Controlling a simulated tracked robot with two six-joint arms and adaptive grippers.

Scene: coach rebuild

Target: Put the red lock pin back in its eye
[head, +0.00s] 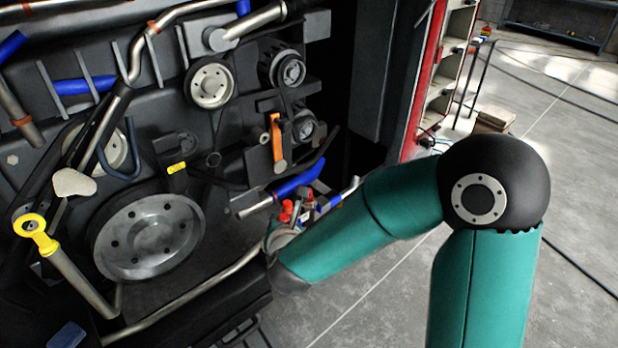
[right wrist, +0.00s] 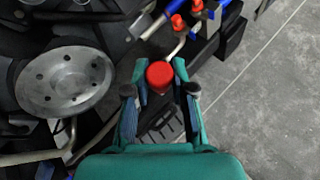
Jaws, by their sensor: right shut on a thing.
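My right gripper (right wrist: 159,88) is shut on the red lock pin (right wrist: 159,75). The pin's round red head shows between the two fingers in the right wrist view; its shank is hidden below the head. In the head view the gripper is small and partly hidden at the end of my teal forearm, beside the lower right of the engine. Red heads (head: 287,206) show close by there, and I cannot tell which is the held pin. I cannot make out the pin's eye for certain in either view. My left gripper is not in view.
Two other red caps (right wrist: 177,24) stand on fittings beyond the gripper, near blue hoses (head: 298,182). A large grey pulley (head: 150,236) is to the left. A yellow ring handle (head: 35,234) stands at far left. Open grey floor (head: 400,295) lies right.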

